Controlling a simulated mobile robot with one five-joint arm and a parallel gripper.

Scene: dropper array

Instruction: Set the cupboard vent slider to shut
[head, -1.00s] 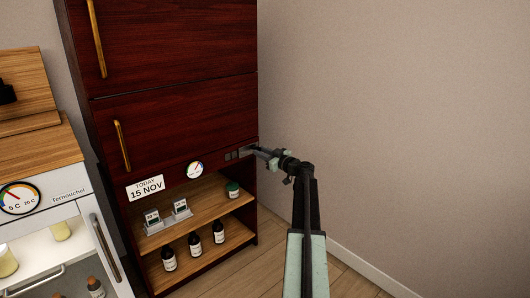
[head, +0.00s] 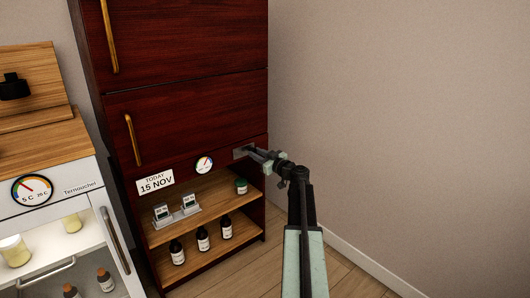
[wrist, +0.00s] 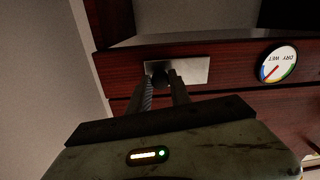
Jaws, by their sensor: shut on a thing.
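The cupboard vent slider (head: 240,153) is a small grey metal plate on the dark red cupboard's lower rail, near its right edge. In the wrist view, which is upside down, the plate (wrist: 192,71) looks plain, with no dark slots showing. A small dark knob (wrist: 159,76) stands on it, towards the plate's left end in that view. My gripper (head: 251,151) reaches the plate from the right. Its two fingers (wrist: 162,84) are closed about the knob, which they partly hide.
A round gauge (head: 204,165) and a date card (head: 155,182) sit left of the vent. Below are open shelves with dark bottles (head: 202,239), small displays and a green-lidded jar (head: 241,186). A white fridge (head: 68,215) stands at left. The wall side at right is clear.

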